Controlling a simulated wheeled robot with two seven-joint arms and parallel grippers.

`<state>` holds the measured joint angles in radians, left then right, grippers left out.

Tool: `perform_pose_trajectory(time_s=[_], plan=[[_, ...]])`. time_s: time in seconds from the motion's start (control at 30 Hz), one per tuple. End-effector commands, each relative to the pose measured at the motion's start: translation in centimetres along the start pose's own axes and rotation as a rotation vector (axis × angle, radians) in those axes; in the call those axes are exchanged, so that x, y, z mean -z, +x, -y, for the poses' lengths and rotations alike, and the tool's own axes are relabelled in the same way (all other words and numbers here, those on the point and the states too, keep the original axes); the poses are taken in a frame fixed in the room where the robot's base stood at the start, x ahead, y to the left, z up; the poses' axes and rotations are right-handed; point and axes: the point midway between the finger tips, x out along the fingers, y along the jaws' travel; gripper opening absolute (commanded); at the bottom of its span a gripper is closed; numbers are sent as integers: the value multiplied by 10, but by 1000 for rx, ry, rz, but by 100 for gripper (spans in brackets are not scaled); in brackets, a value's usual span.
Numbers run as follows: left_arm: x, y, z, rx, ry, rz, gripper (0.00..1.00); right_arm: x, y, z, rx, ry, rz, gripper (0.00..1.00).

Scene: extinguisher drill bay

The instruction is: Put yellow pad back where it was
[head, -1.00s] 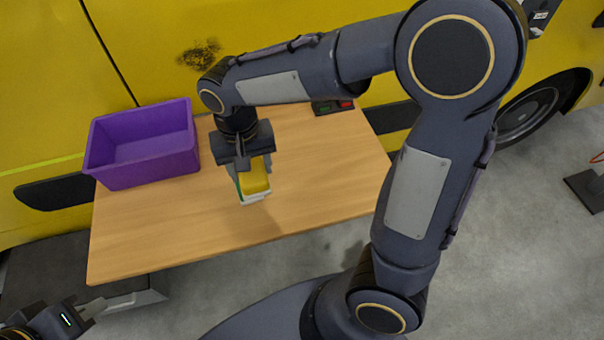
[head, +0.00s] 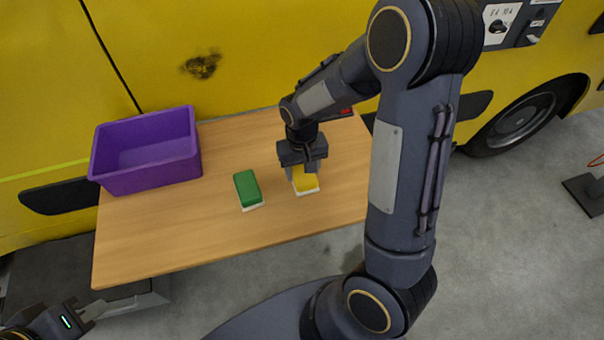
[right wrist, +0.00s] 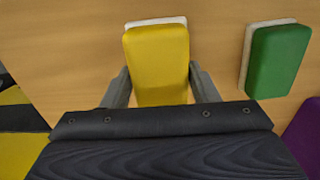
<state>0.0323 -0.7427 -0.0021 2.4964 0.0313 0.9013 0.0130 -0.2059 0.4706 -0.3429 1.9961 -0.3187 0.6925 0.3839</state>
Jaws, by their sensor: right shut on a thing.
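The yellow pad (head: 305,181), with a white underside, is at the right part of the wooden table (head: 200,235). My right gripper (head: 301,172) is shut on it from above, one finger on each side. In the right wrist view the pad (right wrist: 157,60) sits between the two fingers (right wrist: 160,88). The pad is at or just above the tabletop; I cannot tell if it touches. The green pad (head: 247,188), also white underneath, lies on the table to its left, clear of it. My left gripper (head: 90,310) is at the lower left corner, away from the pads; its opening is unclear.
A purple bin (head: 147,165) stands at the table's back left. A dark device with a red part (head: 346,111) is at the back right, partly hidden by my right arm. A yellow vehicle (head: 240,40) borders the table behind. The table's front middle is clear.

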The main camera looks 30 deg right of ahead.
Motion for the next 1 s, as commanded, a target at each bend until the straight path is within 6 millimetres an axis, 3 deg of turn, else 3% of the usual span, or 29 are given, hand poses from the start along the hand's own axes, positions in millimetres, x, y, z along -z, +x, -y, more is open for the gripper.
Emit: perform_pose_trajectory(time_s=[0.1, 0.2, 0.5, 0.53, 0.67, 1.0], plan=[[0, 0, 0, 0, 0, 0, 0, -1, 20, 0, -2, 0, 5, 36], [0, 0, 0, 0, 0, 0, 0, 0, 28, 1, -1, 0, 2, 36], [0, 1, 0, 0, 0, 0, 0, 0, 30, 1, 0, 0, 0, 36], [0, 1, 0, 0, 0, 0, 0, 0, 29, 1, 0, 0, 0, 57], [0, 0, 0, 0, 0, 0, 0, 0, 29, 1, 0, 0, 0, 74], [0, 0, 0, 0, 0, 0, 0, 0, 26, 1, 0, 0, -1, 76]])
